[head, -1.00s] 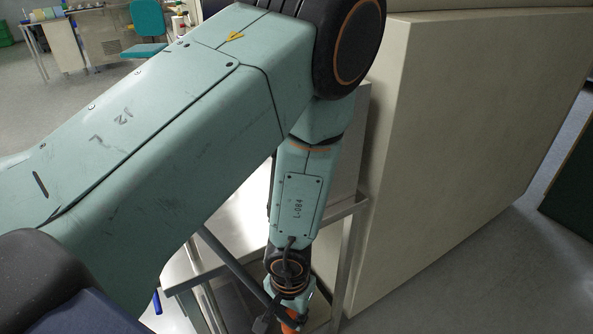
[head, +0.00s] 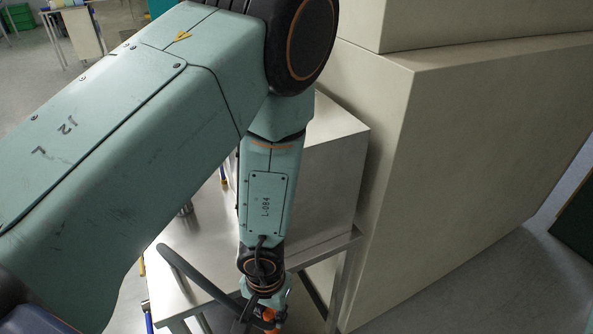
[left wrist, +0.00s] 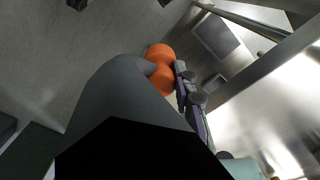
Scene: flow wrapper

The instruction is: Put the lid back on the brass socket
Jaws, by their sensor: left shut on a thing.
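My left arm comes in from the left and reaches down, with its gripper (head: 268,316) at the lower edge of the head view. In the left wrist view, the gripper's orange fingertips (left wrist: 161,68) close on the narrow end of a smooth grey thing (left wrist: 120,88). This seems to be the dark grey bar (head: 195,273) slanting up-left from the gripper in the head view. I cannot tell whether it is the lid. I cannot make out the brass socket in either view. My right gripper is not in view.
A metal table (head: 185,295) stands below and left of my forearm. A metal box (head: 330,185) stands on it behind the forearm. A large beige cabinet (head: 450,150) rises at right. Grey floor (head: 470,290) is clear at lower right.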

